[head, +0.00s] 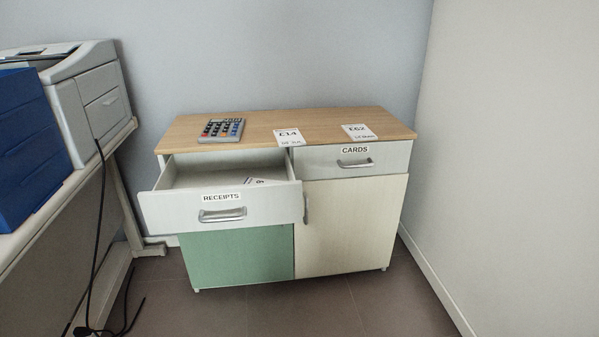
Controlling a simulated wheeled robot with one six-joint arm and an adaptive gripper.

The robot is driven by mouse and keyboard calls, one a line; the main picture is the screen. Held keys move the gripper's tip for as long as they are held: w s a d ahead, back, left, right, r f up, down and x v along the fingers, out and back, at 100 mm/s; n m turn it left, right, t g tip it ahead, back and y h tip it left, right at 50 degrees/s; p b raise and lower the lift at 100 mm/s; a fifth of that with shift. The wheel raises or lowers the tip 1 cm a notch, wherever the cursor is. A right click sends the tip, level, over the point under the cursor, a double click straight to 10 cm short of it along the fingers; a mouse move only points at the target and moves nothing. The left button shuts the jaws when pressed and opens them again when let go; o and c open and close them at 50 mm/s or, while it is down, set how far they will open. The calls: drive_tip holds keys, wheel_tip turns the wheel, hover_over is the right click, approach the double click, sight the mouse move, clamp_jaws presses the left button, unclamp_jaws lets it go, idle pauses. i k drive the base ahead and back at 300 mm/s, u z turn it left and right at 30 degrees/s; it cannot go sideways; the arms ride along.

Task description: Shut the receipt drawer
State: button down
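The receipt drawer (178,211) is the upper left drawer of a low wood-topped cabinet in the head view. It has a white front with a label reading RECEIPTS and a silver bar handle (222,215). The drawer is pulled well out, and a paper slip (255,181) shows inside it. The cards drawer (320,162), to its right, is shut. My gripper is not in view.
A calculator (221,130) and two price cards (289,137) (359,132) lie on the cabinet top (330,118). At left, a desk (25,232) holds a printer (92,92) and blue drawers (30,150); cables hang to the floor. Floor (310,312) before the cabinet is clear.

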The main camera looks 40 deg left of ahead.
sight(200, 191)
drive_tip(key=u, duration=0.15)
drive_tip(key=i, duration=0.7)
drive_tip(key=u, duration=1.05)
drive_tip(key=i, duration=0.6)
drive_tip(key=u, duration=0.75)
